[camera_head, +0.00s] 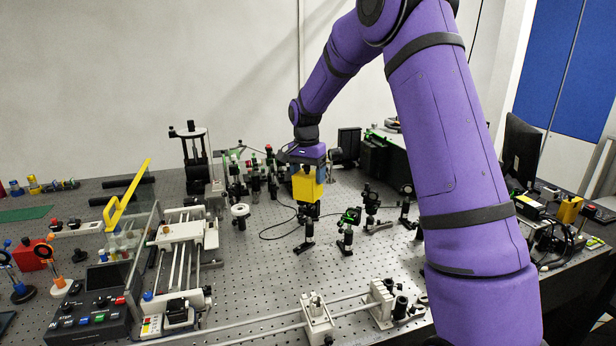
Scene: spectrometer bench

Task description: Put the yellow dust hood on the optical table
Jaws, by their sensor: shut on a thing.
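The yellow dust hood (307,186) is a small box-like cover near the middle of the optical table (262,296). My gripper (307,160) points down from above and is shut on the hood's top; its fingertips are mostly hidden. The hood appears upright. A black post mount (306,232) shows directly below or behind it in the picture. I cannot tell whether the hood touches that mount or hangs clear of it.
Several dark post mounts (346,232) stand around the hood. A rail with carriages (317,318) crosses the front. A white slide stage (180,240) and control box (95,308) are at left. A yellow block (570,210) sits at far right. Bare perforated surface lies front of centre.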

